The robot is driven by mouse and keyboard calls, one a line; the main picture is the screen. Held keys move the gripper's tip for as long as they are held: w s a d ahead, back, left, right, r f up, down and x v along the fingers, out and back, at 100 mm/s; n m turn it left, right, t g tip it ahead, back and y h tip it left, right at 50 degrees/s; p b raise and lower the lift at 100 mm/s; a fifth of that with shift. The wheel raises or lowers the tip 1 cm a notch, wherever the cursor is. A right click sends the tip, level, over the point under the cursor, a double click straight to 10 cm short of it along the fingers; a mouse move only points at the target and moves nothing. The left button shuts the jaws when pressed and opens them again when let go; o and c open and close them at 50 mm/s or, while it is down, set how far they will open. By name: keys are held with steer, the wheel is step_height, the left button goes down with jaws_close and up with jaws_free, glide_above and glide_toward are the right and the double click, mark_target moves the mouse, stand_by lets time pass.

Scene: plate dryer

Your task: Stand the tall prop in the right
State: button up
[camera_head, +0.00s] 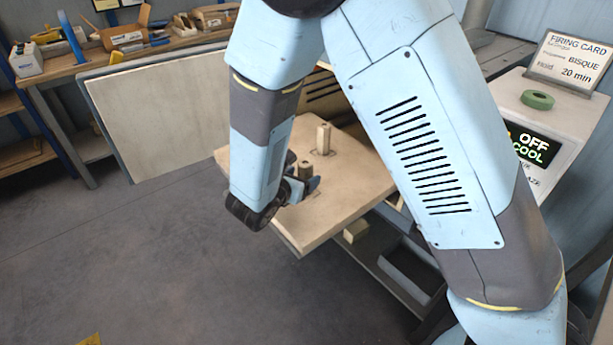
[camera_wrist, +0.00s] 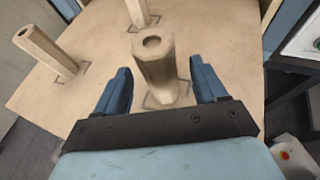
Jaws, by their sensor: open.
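In the wrist view, an upright beige prop (camera_wrist: 155,68) with a hole in its top stands between the two blue fingers of my gripper (camera_wrist: 158,74). The fingers are open, with a gap on each side of it. A dark square outline shows around its foot. A second beige prop (camera_wrist: 45,50) stands at the left beside another outline, and a third prop (camera_wrist: 139,12) stands at the far edge, its top cut off. In the head view, my gripper (camera_head: 303,184) is low over the pale shelf board (camera_head: 345,175), partly hidden by my arm; one prop (camera_head: 323,139) stands behind it.
The firing card (camera_head: 570,62) and a green ring (camera_head: 537,100) are on the control cabinet at the right. A large pale panel (camera_head: 160,110) stands at the left, near a bench with tools (camera_head: 130,40). Open grey floor lies in front of the board.

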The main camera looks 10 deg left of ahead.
steer(key=v, duration=0.9)
steer(key=shift+s, duration=0.15)
steer(key=w+d+r+m+g+h, duration=0.1)
steer(key=d+r+m+g, duration=0.3)
steer(key=d, duration=0.4)
steer(key=w+d+r+m+g+h, duration=0.1)
steer(key=w+d+r+m, duration=0.1)
steer(key=d+r+m, duration=0.5)
steer(key=w+d+r+m+g+h, duration=0.1)
steer(key=d+r+m+g, duration=0.2)
steer(key=d, duration=0.6)
steer(key=s+d+r+m+y, duration=0.3)
steer(key=s+d+r+m, duration=0.2)
steer(key=m, duration=0.4)
steer(key=s+d+r+m+y, duration=0.4)
steer(key=s+d+m, duration=0.3)
steer(key=d+m, duration=0.2)
steer(key=shift+d+r+t, duration=0.4)
steer(key=shift+d+r, duration=0.15)
steer(key=shift+r, duration=0.25)
steer(key=shift+c, duration=0.2)
